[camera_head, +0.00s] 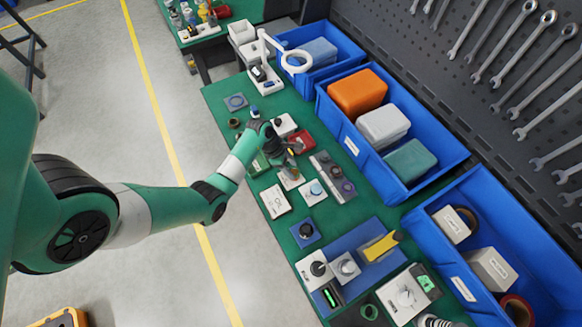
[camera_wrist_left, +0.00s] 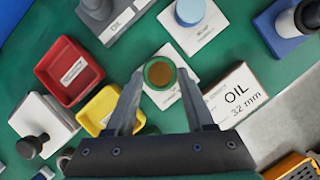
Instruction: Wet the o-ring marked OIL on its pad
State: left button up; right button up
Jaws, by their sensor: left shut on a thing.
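My left gripper (camera_head: 284,160) is over the green table among the small test parts. In the left wrist view my left gripper (camera_wrist_left: 161,76) has its fingertips closed on both sides of a green o-ring (camera_wrist_left: 147,80). A brown round pad (camera_wrist_left: 160,72) shows through the ring, above a white tile (camera_wrist_left: 184,98). Whether the ring touches the pad cannot be told. A white box (camera_wrist_left: 232,97) marked OIL 32 mm lies beside the tile; it also shows in the head view (camera_head: 275,201). The o-ring is hidden in the head view. My right gripper is not in view.
Close to the fingers are a red tray (camera_wrist_left: 68,70), a yellow tray (camera_wrist_left: 103,108), a grey block (camera_wrist_left: 128,25) labelled OIL and a tile with a blue disc (camera_wrist_left: 190,12). Blue bins (camera_head: 352,143) line the table's right side. A black-knobbed part (camera_wrist_left: 35,146) stands left.

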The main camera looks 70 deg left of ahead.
pick_arm(q)
jog(key=shift+f, duration=0.4)
dwell(0.4)
jog(key=shift+f, duration=0.1)
dwell(1.4)
notch_tip(320, 180, up, 5)
jog(key=p, duration=0.6)
jog(key=shift+s, duration=0.1)
dwell(0.3)
